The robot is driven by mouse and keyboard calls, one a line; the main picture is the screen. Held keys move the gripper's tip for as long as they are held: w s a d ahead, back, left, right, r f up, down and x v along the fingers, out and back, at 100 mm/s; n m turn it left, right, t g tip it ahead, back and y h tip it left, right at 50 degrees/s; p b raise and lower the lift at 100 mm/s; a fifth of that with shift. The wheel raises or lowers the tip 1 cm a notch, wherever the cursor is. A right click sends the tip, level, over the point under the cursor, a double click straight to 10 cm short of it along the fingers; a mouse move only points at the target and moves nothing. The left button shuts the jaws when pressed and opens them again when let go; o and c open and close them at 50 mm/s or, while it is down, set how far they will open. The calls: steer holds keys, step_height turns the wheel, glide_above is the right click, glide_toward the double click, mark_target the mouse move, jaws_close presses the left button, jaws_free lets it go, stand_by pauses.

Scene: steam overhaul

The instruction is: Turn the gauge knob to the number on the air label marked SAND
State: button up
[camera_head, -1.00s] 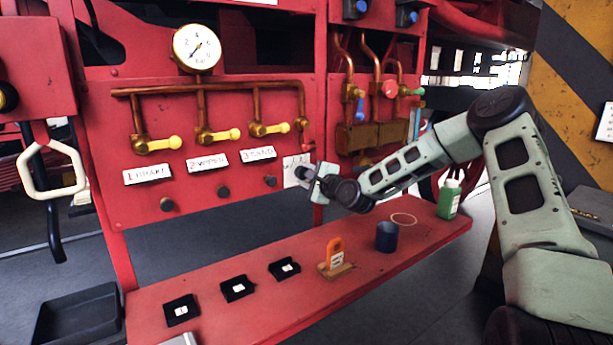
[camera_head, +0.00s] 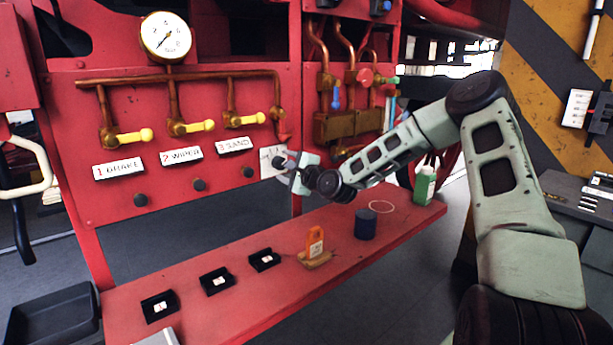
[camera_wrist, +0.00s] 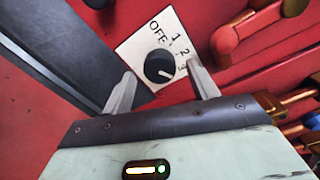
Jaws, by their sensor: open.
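The gauge knob (camera_wrist: 159,66) is black and round on a white plate (camera_wrist: 138,47) marked OFF, 1, 2, 3. Its pale mark sits at the knob's lower right, on the side of the 3. In the head view the plate (camera_head: 268,165) is partly hidden by my gripper (camera_head: 287,169). In the wrist view my open gripper (camera_wrist: 160,76) has one finger on each side of the knob, with gaps visible; contact is not seen. The SAND label (camera_head: 235,146) reads "3 SAND", right of the WIPER label (camera_head: 181,154) and BRAKE label (camera_head: 119,168).
A round gauge (camera_head: 166,37) sits above copper pipes with yellow-handled valves (camera_head: 197,126). The red shelf (camera_head: 228,318) below holds several small black trays (camera_head: 216,281), an orange tag on a stand (camera_head: 315,243), a dark blue cup (camera_head: 365,224) and a green bottle (camera_head: 425,184).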

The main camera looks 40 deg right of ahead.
steer(key=s+b, duration=0.1)
steer(key=s, duration=1.5)
steer(key=shift+d+r+b, duration=0.25)
steer(key=shift+d+b, duration=0.05)
steer(key=shift+d, duration=0.1)
